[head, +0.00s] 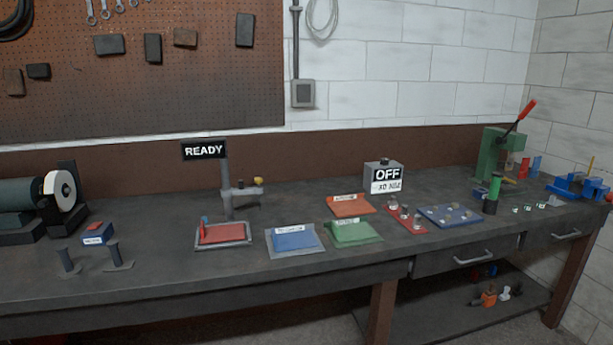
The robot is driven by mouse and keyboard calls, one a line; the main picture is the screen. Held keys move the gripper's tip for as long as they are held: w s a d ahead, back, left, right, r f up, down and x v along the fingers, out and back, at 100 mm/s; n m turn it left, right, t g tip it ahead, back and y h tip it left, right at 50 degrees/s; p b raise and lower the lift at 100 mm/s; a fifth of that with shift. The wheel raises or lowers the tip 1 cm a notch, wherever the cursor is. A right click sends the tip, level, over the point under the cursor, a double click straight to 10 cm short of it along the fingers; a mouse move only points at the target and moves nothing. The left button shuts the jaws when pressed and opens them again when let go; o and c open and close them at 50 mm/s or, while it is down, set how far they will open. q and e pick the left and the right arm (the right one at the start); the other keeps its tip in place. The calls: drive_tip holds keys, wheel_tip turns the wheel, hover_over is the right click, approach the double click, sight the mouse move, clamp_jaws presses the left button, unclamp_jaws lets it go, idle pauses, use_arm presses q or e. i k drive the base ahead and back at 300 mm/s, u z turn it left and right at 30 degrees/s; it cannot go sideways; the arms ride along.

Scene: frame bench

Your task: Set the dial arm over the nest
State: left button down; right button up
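The dial stand (227,195) is a grey upright post near the back of the bench, under a black READY sign. Its short dial arm (246,190) points right and carries a yellow knob (258,181). In front of the post lies a red plate in a grey-rimmed tray (222,235), which may be the nest; I cannot tell for sure. The arm appears to point to the right of this tray's middle, not across it. Neither of my grippers is in view.
Blue (294,240), green (353,232) and orange (350,205) plates lie right of the tray. An OFF sign box (383,175) stands behind. A bench grinder (40,203) is at left, two dark posts (117,257) in front. A green press (497,155) stands right.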

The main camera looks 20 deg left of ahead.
sight(229, 193)
drive_tip(key=u, duration=0.05)
drive_tip(key=i, duration=1.1)
drive_tip(key=u, duration=0.6)
